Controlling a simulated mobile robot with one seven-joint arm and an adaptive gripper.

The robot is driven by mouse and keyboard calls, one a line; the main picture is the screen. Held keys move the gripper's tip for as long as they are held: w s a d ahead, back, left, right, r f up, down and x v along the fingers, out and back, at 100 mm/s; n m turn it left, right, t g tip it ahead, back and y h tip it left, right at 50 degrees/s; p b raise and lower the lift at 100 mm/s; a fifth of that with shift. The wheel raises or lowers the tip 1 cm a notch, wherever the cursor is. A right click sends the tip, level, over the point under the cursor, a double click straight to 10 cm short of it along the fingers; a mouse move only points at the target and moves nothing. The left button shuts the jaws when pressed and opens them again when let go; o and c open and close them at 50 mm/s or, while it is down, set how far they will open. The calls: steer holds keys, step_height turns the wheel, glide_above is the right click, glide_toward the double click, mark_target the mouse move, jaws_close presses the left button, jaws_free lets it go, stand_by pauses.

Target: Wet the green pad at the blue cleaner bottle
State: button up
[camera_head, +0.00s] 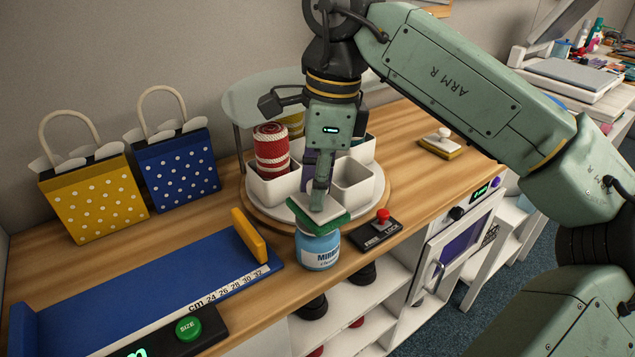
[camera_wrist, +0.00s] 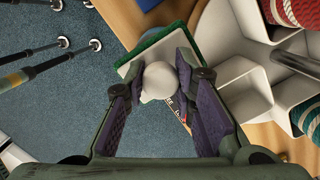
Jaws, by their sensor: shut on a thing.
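The green pad (camera_head: 342,220) has a pale top plate and, in the wrist view (camera_wrist: 147,53), a round white knob (camera_wrist: 157,80). My gripper (camera_head: 320,203) points down and is shut on the knob, with its two fingers on either side of it in the wrist view (camera_wrist: 161,85). The blue cleaner bottle (camera_head: 318,253) stands upright near the counter's front edge, directly below the pad in the head view. The pad hides the bottle's top, and I cannot tell whether they touch.
A round turntable (camera_head: 262,208) with white bins and a red-and-white roll (camera_head: 271,150) stands just behind. A red-button box (camera_head: 376,232) is right of the bottle. A blue measuring board (camera_head: 150,290) lies left. A yellow pad (camera_head: 440,151) sits farther right.

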steer(key=shift+f+b, duration=0.45)
steer(key=shift+f, duration=0.1)
stand_by(1.4)
steer(key=shift+r+p, duration=2.8)
steer(key=shift+r, duration=0.8)
steer(key=shift+f, duration=0.1)
